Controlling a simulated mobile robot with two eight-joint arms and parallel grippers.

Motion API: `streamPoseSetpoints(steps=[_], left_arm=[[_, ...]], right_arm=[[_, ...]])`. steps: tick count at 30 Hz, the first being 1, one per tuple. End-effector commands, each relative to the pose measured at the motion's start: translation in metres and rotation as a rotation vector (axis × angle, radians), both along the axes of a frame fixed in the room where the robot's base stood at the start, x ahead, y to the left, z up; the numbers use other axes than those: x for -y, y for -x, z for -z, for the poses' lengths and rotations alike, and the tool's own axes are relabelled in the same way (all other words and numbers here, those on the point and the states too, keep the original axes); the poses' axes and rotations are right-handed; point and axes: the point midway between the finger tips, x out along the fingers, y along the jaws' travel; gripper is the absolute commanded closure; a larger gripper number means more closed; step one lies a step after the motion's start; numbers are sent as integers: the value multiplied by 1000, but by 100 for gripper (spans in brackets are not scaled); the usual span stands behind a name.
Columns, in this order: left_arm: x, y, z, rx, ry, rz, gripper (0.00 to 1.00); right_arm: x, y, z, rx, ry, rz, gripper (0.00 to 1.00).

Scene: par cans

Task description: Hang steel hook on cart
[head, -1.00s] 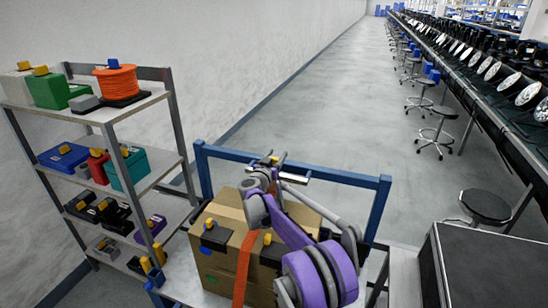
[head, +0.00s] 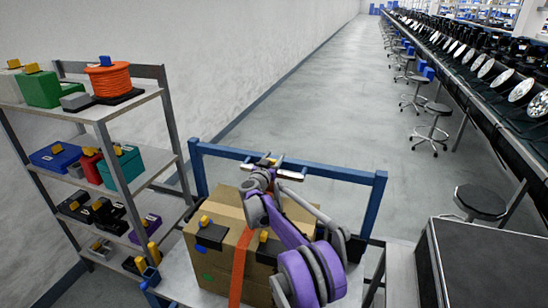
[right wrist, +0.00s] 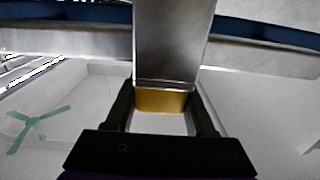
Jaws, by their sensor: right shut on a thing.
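My right gripper (head: 264,166) is over the far end of the blue-framed cart (head: 340,173), close to its top rail. In the right wrist view, my right gripper (right wrist: 166,104) is shut on the yellow grip of the steel hook (right wrist: 172,45). The hook's flat steel plate reaches away from the fingers and crosses in front of the cart's blue rail (right wrist: 262,30). In the head view the hook is small and partly hidden by my wrist. I cannot tell whether it touches the rail. My left gripper is not in view.
Cardboard boxes (head: 219,216) with an orange strap (head: 240,268) stand on the cart under my right arm. A shelf rack (head: 150,98) with cases and an orange cable reel (head: 112,80) is on the left. A dark case (head: 485,255) is at right.

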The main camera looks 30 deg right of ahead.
Motion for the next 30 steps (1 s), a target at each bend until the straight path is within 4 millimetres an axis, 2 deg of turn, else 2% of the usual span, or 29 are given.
streamPoseSetpoints(steps=[9, 10, 15, 25, 30], left_arm=[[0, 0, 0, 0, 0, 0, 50], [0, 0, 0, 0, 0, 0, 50], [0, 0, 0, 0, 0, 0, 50], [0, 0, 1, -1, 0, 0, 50], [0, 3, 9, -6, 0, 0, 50]], right_arm=[[0, 0, 0, 0, 0, 0, 100], [0, 0, 0, 0, 0, 0, 40], [0, 0, 0, 0, 0, 0, 11], [-2, 1, 1, 0, 0, 0, 11], [-19, 15, 3, -1, -1, -2, 11]])
